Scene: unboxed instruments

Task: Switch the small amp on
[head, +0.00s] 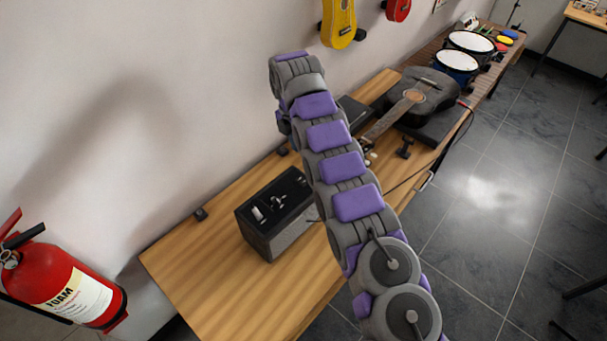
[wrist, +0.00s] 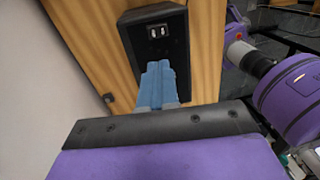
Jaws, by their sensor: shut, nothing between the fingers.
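The small amp (head: 292,232) stands on the wooden bench in the head view, left of my arm. It is a black box with a grey front and a top panel carrying light-coloured controls. In the wrist view, my gripper (wrist: 160,70) has its blue fingers together and empty. They overlap the lower part of a black box (wrist: 180,50) with two small white marks on a dark panel. I cannot tell whether this box is the small amp, or whether the fingers touch it. In the head view, my gripper's fingertips are not visible, and the switch position is too small to tell.
The wooden bench (head: 190,275) runs along the wall. A dark guitar (head: 428,92) lies farther along it, then drums (head: 458,62). A red fire extinguisher (head: 65,285) hangs at lower left. A yellow instrument (head: 339,22) hangs on the wall. Bench left of the amp is mostly clear.

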